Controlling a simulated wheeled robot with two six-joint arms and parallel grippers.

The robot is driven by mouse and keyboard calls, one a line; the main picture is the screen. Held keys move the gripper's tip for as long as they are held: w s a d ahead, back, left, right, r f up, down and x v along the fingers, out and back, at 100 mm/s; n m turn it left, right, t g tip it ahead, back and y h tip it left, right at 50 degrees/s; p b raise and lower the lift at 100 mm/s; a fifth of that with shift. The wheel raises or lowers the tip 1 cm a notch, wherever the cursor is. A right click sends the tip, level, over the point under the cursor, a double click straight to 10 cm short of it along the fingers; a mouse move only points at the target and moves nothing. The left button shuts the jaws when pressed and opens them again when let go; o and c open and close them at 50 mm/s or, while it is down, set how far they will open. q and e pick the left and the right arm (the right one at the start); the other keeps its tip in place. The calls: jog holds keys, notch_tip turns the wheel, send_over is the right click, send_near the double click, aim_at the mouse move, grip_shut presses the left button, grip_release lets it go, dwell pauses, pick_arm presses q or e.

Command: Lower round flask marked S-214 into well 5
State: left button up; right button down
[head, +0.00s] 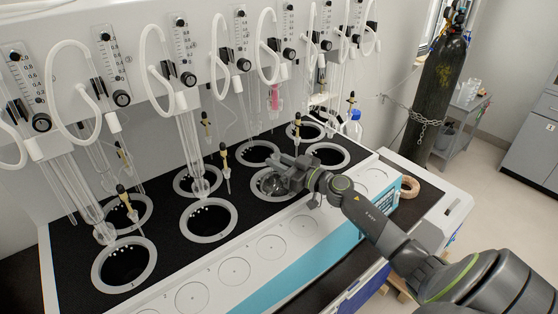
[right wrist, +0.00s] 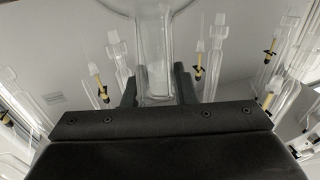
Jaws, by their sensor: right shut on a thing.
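My right gripper (head: 290,178) is over the front-row well ring (head: 258,193), third from the left in the head view. The ring's number is not readable. Clear glass of the round flask (head: 269,184) shows inside the ring, partly hidden by the gripper. In the right wrist view, the flask's clear neck (right wrist: 155,45) stands upright between the two dark fingers of the same gripper (right wrist: 156,90), which are shut on it. The mark S-214 cannot be read. How deep the flask sits is hard to tell. My left gripper is not in view.
Other open wells (head: 208,221) line the black deck in two rows. A pink-filled tube (head: 275,97) and a blue-capped bottle (head: 353,122) stand behind. A cork ring (head: 409,187) lies at right, near a chained gas cylinder (head: 438,90).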

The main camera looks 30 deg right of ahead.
jog(key=shift+f, duration=0.25)
dwell(0.7)
jog(key=c, duration=1.1)
grip_release()
jog(key=shift+s+f, duration=0.1)
